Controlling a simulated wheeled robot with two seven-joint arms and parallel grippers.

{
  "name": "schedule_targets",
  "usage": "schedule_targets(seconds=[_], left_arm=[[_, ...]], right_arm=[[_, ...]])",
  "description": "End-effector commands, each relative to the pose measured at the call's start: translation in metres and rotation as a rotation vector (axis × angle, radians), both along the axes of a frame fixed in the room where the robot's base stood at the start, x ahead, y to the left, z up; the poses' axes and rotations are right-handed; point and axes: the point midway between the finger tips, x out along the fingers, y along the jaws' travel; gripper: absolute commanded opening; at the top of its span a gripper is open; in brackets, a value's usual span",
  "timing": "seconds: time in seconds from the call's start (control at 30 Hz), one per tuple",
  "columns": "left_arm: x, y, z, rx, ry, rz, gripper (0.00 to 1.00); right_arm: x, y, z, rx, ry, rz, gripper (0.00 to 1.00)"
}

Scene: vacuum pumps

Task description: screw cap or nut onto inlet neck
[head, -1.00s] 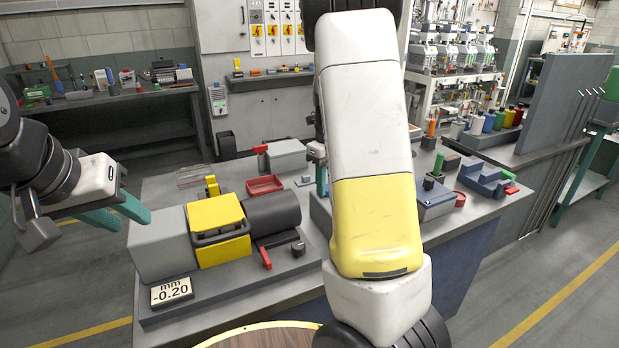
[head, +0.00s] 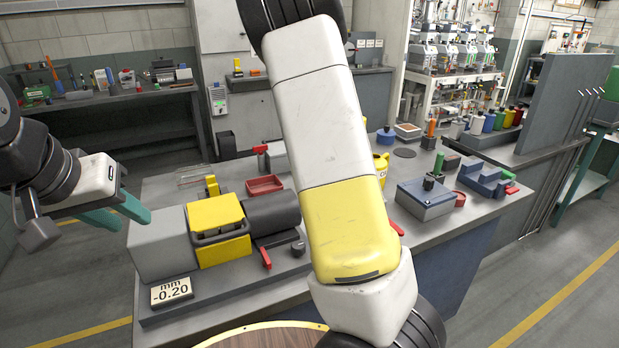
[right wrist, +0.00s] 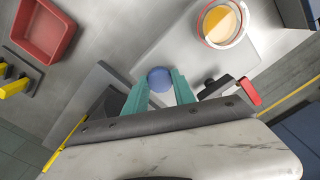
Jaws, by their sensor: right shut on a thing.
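A round blue cap (right wrist: 160,77) sits between the teal fingertips of my right gripper (right wrist: 160,90) in the right wrist view, and the gripper is shut on it. A pale round surface shows just below the cap between the fingers; I cannot tell whether it is the inlet neck or whether the cap touches it. In the head view my right arm hides this gripper and the cap. My left gripper (head: 118,214) is at the left, beyond the bench edge, with its teal fingers apart and nothing between them.
A yellow-and-grey pump (head: 219,222) stands on the bench's left. A red tray (head: 265,185) lies behind it. A round clear-rimmed vessel with yellow inside (right wrist: 222,22) and a red lever (right wrist: 249,91) are near my right gripper. A blue-grey box (head: 426,196) stands right.

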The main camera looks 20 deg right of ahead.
Motion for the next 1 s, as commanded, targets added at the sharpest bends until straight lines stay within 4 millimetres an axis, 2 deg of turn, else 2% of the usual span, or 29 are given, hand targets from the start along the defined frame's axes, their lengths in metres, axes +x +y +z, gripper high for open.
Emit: schedule_targets(seconds=[0.13,0.17,0.27,0.3,0.63,1.0], left_arm=[[0.0,0.0,0.0,0.0,0.0,0.0,0.34],[0.0,0.0,0.0,0.0,0.0,0.0,0.34],[0.0,0.0,0.0,0.0,0.0,0.0,0.34],[0.0,0.0,0.0,0.0,0.0,0.0,0.34],[0.0,0.0,0.0,0.0,0.0,0.0,0.34],[0.0,0.0,0.0,0.0,0.0,0.0,0.34]], right_arm=[[0.0,0.0,0.0,0.001,-0.001,0.001,0.0],[0.0,0.0,0.0,0.001,-0.001,0.001,0.35],[0.0,0.0,0.0,0.001,-0.001,0.002,0.55],[0.0,0.0,0.0,0.001,-0.001,0.002,0.57],[0.0,0.0,0.004,0.001,-0.001,0.004,0.57],[0.001,0.0,0.044,0.0,-0.002,0.005,0.57]])
